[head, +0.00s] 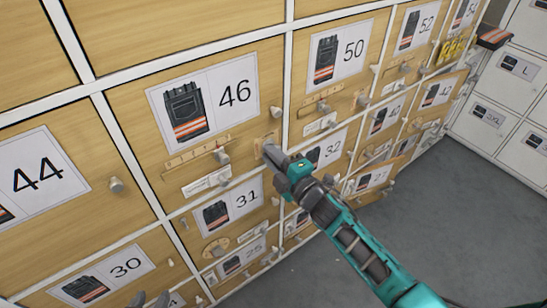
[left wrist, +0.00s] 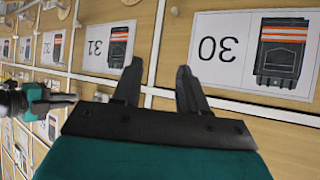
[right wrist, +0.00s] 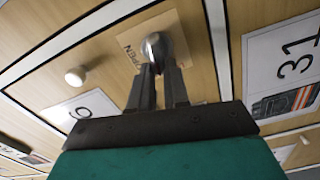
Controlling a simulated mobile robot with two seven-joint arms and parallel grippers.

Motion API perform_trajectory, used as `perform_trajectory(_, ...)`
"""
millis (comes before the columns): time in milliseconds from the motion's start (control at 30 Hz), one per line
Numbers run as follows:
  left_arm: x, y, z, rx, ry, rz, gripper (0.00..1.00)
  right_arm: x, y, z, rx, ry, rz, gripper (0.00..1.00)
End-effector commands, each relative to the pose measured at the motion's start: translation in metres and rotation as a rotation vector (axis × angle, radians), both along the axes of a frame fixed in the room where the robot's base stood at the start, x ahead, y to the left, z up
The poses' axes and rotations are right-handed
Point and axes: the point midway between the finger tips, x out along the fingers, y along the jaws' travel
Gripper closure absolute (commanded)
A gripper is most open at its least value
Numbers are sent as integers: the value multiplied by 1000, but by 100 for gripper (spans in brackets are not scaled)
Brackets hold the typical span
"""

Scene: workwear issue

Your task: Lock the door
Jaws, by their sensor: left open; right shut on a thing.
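The wooden door marked 46 (head: 130,112) is in the middle of the head view and looks shut. On its right edge is a lock plate (right wrist: 130,50) with a metal turn knob (right wrist: 153,46); the word OPEN is readable on the plate. My right gripper (head: 272,150) is shut on this knob, its fingertips (right wrist: 158,70) meeting it in the right wrist view. The fingers partly hide the knob and plate. My left gripper (head: 150,300) is open and empty low in the head view, in front of the doors marked 31 (left wrist: 107,47) and 30 (left wrist: 253,48).
Door 44 (head: 75,158) with a round knob (head: 116,184) lies left. Door 46 also carries a slider plate (head: 192,160) below its picture. Doors 50 (head: 354,52) and 32 (head: 334,148) lie right. White lockers (head: 512,68) stand far right. The grey floor (head: 440,200) is clear.

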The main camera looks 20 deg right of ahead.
Motion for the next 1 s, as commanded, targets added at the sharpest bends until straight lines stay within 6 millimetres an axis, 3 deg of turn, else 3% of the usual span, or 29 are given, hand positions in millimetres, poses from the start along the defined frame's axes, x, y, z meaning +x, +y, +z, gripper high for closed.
perform_trajectory(400,4,-7,-1,-12,-6,-8,57,0,1,-4,-189,-70,1,100)
perform_trajectory(967,4,-7,-1,-13,-6,-11,57,0,0,-4,-219,-80,1,100)
perform_trajectory(1000,4,-7,-1,-12,-6,-10,57,0,0,-4,-219,-80,1,83)
